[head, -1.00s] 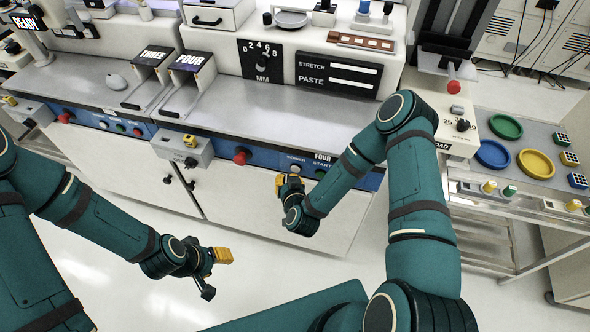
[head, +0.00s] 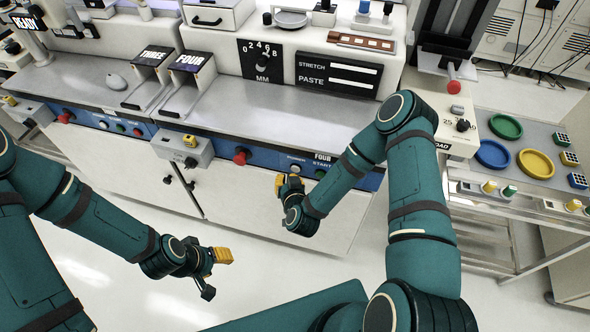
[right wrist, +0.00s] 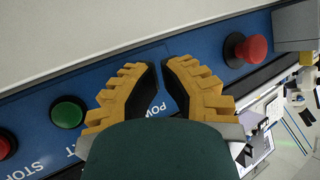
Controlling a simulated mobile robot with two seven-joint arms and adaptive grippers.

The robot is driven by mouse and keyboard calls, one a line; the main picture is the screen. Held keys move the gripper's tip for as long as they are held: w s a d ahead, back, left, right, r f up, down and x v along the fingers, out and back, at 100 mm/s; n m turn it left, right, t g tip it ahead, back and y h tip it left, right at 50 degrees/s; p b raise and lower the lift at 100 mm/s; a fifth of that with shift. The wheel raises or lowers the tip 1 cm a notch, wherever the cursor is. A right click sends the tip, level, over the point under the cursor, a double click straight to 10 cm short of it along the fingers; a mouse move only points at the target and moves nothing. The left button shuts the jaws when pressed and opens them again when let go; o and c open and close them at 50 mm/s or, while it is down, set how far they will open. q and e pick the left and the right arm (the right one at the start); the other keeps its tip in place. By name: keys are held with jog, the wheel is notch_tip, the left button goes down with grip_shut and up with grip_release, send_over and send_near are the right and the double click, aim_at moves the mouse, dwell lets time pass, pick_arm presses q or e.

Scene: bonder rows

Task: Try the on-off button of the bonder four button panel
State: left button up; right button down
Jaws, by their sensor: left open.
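The blue bonder four panel (head: 268,161) runs along the front edge of the bench. It carries a pale button (head: 295,169) and a green button (head: 320,174) near a START label. My right gripper (head: 281,184) is just below the pale button in the head view. In the right wrist view, its yellow fingers (right wrist: 161,68) are slightly apart in front of the panel, with part of a "POW" label between them. The button by that label is hidden there; contact cannot be told. My left gripper (head: 219,273) is open and empty, low over the floor.
A red mushroom button (head: 241,156) stands on the panel left of my right gripper; it also shows in the right wrist view (right wrist: 248,48). A grey box (head: 182,150) juts out further left. A cart with coloured dishes (head: 536,163) stands at right.

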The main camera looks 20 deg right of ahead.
jog(key=shift+w+d, duration=0.1)
jog(key=shift+w, duration=0.05)
jog(key=shift+w+d, duration=0.15)
jog(key=shift+w, duration=0.05)
jog(key=shift+w+d, duration=0.25)
jog(key=shift+w, duration=0.15)
dwell(0.7)
jog(key=shift+s+a, duration=0.1)
jog(key=shift+s, duration=0.05)
dwell(0.3)
jog(key=shift+s+a, duration=0.4)
jog(key=shift+s, duration=0.2)
jog(key=shift+s+a, duration=0.7)
jog(key=shift+s, duration=0.35)
jog(key=shift+s+a, duration=0.7)
jog(key=shift+s, duration=0.35)
